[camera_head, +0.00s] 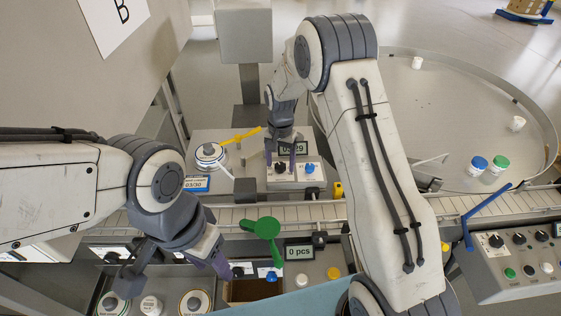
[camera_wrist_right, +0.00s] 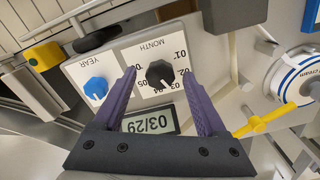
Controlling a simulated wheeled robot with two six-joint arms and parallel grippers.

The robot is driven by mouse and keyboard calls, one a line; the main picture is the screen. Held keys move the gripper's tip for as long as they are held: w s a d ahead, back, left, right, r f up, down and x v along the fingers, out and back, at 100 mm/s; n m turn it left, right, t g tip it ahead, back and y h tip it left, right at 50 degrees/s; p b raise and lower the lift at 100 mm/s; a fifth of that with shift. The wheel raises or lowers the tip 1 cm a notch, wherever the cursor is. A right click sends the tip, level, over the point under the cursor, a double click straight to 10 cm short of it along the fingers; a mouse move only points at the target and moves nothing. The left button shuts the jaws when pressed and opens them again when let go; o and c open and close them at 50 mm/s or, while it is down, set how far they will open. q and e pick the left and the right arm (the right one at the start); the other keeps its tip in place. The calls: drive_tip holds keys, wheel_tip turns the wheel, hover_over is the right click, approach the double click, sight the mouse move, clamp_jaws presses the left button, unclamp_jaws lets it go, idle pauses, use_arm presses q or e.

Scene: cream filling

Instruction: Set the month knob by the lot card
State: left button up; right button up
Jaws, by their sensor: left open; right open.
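The black month knob (camera_wrist_right: 159,73) sits on a white dial plate marked MONTH, upside down in the right wrist view; it also shows in the head view (camera_head: 281,168). My right gripper (camera_wrist_right: 160,82) is open, its purple fingers on either side of the knob with gaps. The display (camera_wrist_right: 150,121) beside the dial reads 03/29. The blue year knob (camera_wrist_right: 96,88) is next to it. The lot card (camera_head: 195,184) in the head view appears to read 03/30. My left gripper (camera_head: 218,258) is open over the near side of the conveyor; nothing shows in it.
A yellow lever (camera_head: 246,134) and a round white-topped pot (camera_head: 209,154) stand left of the knob panel. The conveyor (camera_head: 300,212) crosses in front. A green paddle (camera_head: 262,228) stands near my left gripper. A round table (camera_head: 450,110) is at right.

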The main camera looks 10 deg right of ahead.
sight(279, 166)
wheel_tip(279, 166, up, 10)
drive_tip(key=b, duration=0.2)
drive_tip(key=shift+r, duration=0.25)
drive_tip(key=s+a+r+n, duration=0.2)
drive_tip(key=s+a+n, duration=0.1)
drive_tip(key=s+a, duration=0.3)
drive_tip(key=s+a+r+n, duration=0.2)
drive_tip(key=s+a+n, duration=0.15)
drive_tip(key=s, duration=0.55)
drive_tip(key=s+a+f+n+y, duration=0.1)
drive_tip(key=s+n, duration=0.6)
drive_tip(key=s, duration=1.1)
drive_tip(key=shift+s+f+n, duration=0.25)
drive_tip(key=shift+s+n, duration=0.1)
drive_tip(key=shift+d, duration=0.1)
